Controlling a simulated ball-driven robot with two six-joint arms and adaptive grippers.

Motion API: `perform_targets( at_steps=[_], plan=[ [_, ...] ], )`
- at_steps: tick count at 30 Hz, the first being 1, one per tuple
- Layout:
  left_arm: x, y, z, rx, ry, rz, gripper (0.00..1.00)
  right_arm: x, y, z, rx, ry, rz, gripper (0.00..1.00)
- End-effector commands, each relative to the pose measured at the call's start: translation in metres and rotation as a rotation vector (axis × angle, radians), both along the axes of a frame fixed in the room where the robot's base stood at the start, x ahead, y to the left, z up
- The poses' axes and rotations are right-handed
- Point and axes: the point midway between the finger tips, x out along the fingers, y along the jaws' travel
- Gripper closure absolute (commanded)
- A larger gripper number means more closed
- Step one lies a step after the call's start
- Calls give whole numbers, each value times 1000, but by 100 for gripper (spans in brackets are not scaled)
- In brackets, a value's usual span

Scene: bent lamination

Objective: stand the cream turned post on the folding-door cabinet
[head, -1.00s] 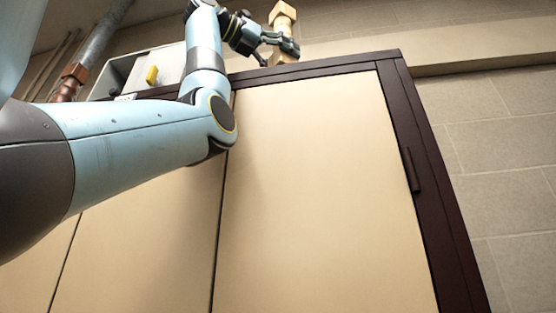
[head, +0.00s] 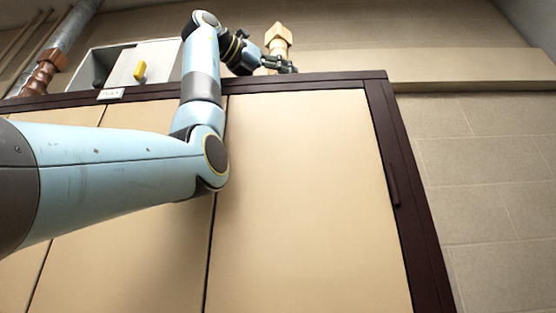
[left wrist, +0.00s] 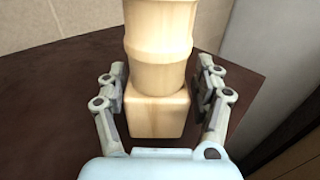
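The cream turned post (head: 278,38) is upright at the top of the folding-door cabinet (head: 290,190), near its right part. In the left wrist view the post (left wrist: 158,60) has a rounded turned shaft above a square base block, which appears to rest on the dark brown cabinet top (left wrist: 60,100). My left gripper (head: 283,65) is around the post's lower part. In the left wrist view its two fingers (left wrist: 162,88) stand either side of the post, with what look like narrow gaps. The post's upper end is out of the wrist view. My right gripper is not in view.
A grey box with a yellow switch (head: 140,71) is at the wall, left of my arm. A copper and grey pipe (head: 45,70) runs at far left. A pale wall ledge (head: 470,70) is at right. Bare cabinet top shows left of the post in the wrist view.

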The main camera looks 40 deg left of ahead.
Motion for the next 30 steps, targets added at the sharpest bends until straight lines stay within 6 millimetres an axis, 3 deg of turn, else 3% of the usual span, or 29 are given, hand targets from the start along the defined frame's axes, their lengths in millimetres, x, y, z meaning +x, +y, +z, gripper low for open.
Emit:
perform_targets(
  at_steps=[2, 5, 13, 24, 30],
  plan=[
    [-1, 1, 1, 0, -1, 1, 22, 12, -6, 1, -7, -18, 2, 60],
    [-1, 1, 1, 0, -1, 1, 22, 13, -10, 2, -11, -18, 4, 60],
    [-10, 3, 0, -1, -3, 1, 22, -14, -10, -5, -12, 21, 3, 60],
    [-85, 21, -1, -1, -6, 2, 22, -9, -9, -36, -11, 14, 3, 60],
    [-112, 27, 0, 0, -2, 1, 22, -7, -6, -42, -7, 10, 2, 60]
  ],
)
